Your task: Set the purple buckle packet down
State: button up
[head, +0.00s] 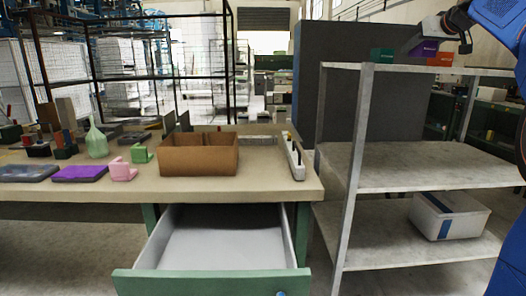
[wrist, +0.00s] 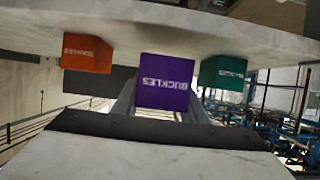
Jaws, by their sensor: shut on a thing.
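The purple buckle packet (head: 428,48) is at the top board of the grey shelf rack (head: 400,67), on the right in the head view. In the wrist view the purple packet (wrist: 163,83) is upright relative to its neighbours, in the middle, between my two grey fingers. My gripper (wrist: 158,108) is shut on it. The wrist picture is upside down, with the board across the top. I cannot tell whether the packet touches the board. In the head view my gripper (head: 432,36) reaches in from the right, small and partly unclear.
A green packet (head: 382,55) and an orange packet (head: 440,60) stand on the board, one on each side. A white box with blue (head: 449,215) is on a lower board. The workbench (head: 255,190) holds a brown bin (head: 198,160); its drawer (head: 215,245) is open and looks empty.

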jog(key=shift+v, duration=2.85)
jog(key=shift+a, duration=0.1)
